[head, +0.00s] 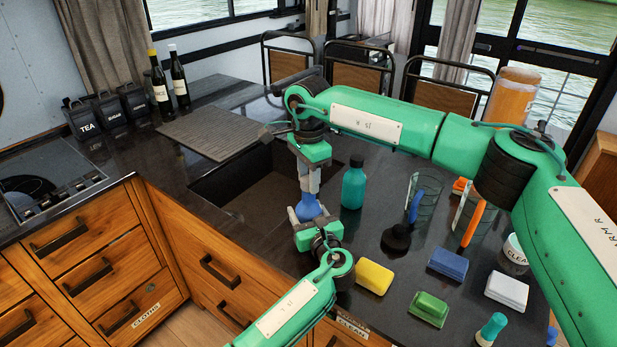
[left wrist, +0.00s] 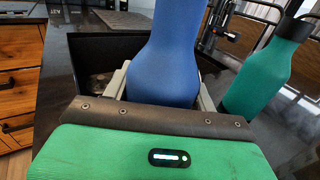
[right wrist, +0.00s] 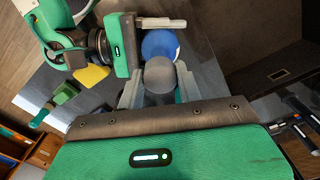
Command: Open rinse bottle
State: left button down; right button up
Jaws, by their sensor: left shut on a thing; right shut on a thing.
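A blue bottle (head: 308,208) stands near the sink's front right corner. My left gripper (head: 314,218) is shut on its body from the front. In the left wrist view the blue bottle (left wrist: 168,55) is between the fingers, its top out of frame. My right gripper (head: 309,180) points down from above and is shut on the bottle's grey cap. In the right wrist view the grey cap (right wrist: 160,75) is between the fingers, in front of the blue body (right wrist: 161,45). I cannot tell whether the cap still sits on the neck.
A teal bottle (head: 354,186) stands close on the right. The open sink (head: 235,190) is on the left.

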aim_at(308, 179)
jog(key=shift+r, duration=2)
pick_arm(q)
jog(key=shift+c, duration=1.9)
grip_release()
